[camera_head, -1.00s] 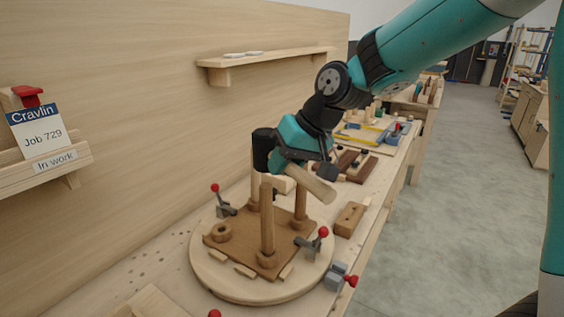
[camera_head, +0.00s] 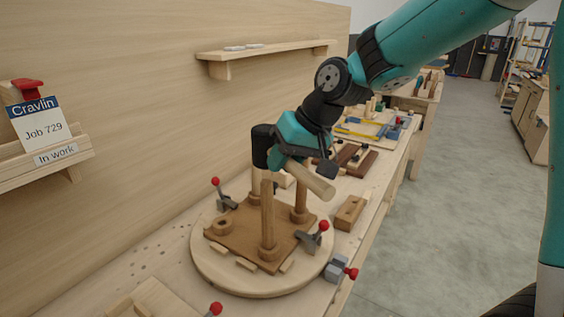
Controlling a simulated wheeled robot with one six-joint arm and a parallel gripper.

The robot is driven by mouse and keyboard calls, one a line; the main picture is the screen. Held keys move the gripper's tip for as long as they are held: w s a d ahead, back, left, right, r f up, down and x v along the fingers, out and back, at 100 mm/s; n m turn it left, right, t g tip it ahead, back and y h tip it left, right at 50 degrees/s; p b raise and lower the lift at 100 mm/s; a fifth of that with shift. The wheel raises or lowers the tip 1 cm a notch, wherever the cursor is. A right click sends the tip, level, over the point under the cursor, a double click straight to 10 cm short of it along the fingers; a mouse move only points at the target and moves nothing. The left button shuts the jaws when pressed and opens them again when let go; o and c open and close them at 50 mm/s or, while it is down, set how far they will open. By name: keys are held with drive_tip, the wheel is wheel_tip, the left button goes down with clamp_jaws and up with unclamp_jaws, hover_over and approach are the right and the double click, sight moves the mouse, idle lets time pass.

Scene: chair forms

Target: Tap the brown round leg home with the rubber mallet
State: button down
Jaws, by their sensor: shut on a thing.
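The rubber mallet has a black head (camera_head: 262,146) and a pale wooden handle (camera_head: 312,183). My gripper (camera_head: 290,160) is shut on the handle, with the head at its left. Three brown round legs stand upright on a brown seat board: one in front (camera_head: 267,222), one at back right (camera_head: 300,201), and one at back left (camera_head: 256,186). The handle crosses in front of the back right leg's top. An empty ring-shaped socket (camera_head: 221,226) shows at the board's left corner.
The seat board (camera_head: 240,240) lies on a round pale turntable (camera_head: 215,274), held by red-knobbed clamps (camera_head: 313,240). A wooden block (camera_head: 349,212) sits to the right. A wall shelf (camera_head: 270,57) is behind, and tools lie farther along the bench. The floor at right is clear.

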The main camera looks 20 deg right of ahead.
drive_tip(key=shift+w+d+f, duration=0.1)
drive_tip(key=shift+w+f, duration=0.05)
wheel_tip(320, 180, down, 7)
drive_tip(key=b, duration=0.5)
wheel_tip(320, 180, up, 5)
drive_tip(key=p, duration=0.4)
drive_tip(key=shift+r, duration=0.4)
wheel_tip(320, 180, up, 5)
drive_tip(key=p, duration=0.4)
drive_tip(key=shift+f, duration=0.2)
